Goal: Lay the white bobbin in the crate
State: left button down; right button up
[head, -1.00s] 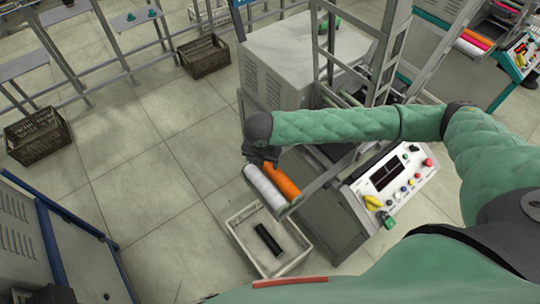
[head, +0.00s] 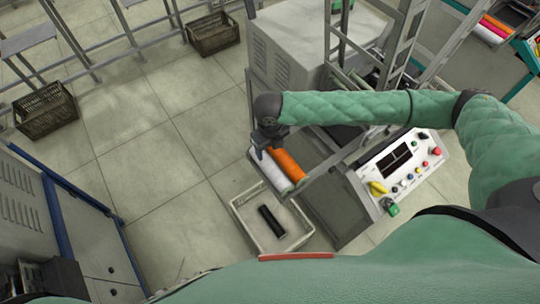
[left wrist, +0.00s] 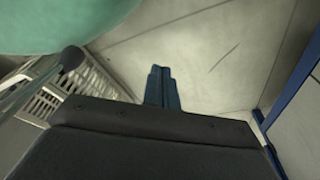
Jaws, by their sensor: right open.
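The white bobbin (head: 274,176) lies beside an orange bobbin (head: 289,166) on a holder at the front of the grey machine. My right gripper (head: 264,151) is open at the far end of the white bobbin; I cannot tell whether its fingers are around it or just above. The pale crate (head: 246,228) stands on the floor below the bobbins, with a black bobbin (head: 271,220) lying in it. The crate's slatted side also shows in the left wrist view (left wrist: 84,92). My left gripper (left wrist: 162,88) has its fingers together with nothing visible between them, above the floor.
The machine's control panel (head: 400,168) with buttons stands right of the bobbins. A grey cabinet with a blue frame (head: 60,220) is at the left. Dark crates (head: 45,110) (head: 213,34) stand farther back. The floor left of the pale crate is clear.

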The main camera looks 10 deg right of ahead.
jog(key=shift+f+b, duration=0.6)
jog(key=shift+f, duration=0.3)
jog(key=shift+f+b, duration=1.35)
jog(key=shift+f, duration=0.15)
pick_arm(q)
jog(key=w+d+r+b, duration=0.1)
jog(key=w+d+r, duration=0.3)
jog(key=r, duration=0.5)
jog(key=shift+w+r+g, duration=0.2)
jog(key=shift+w+g, duration=0.1)
jog(key=shift+w, duration=0.55)
pick_arm(e)
jog(key=shift+f, duration=0.7)
pick_arm(q)
jog(key=shift+f, duration=0.1)
pick_arm(e)
jog(key=shift+f, duration=0.4)
pick_arm(q)
jog(key=shift+f+b, duration=0.4)
jog(key=shift+b, duration=0.25)
pick_arm(e)
jog(key=shift+f, duration=1.55)
jog(key=shift+f, duration=0.2)
pick_arm(q)
jog(key=shift+f, duration=0.15)
pick_arm(e)
jog(key=shift+f, duration=0.35)
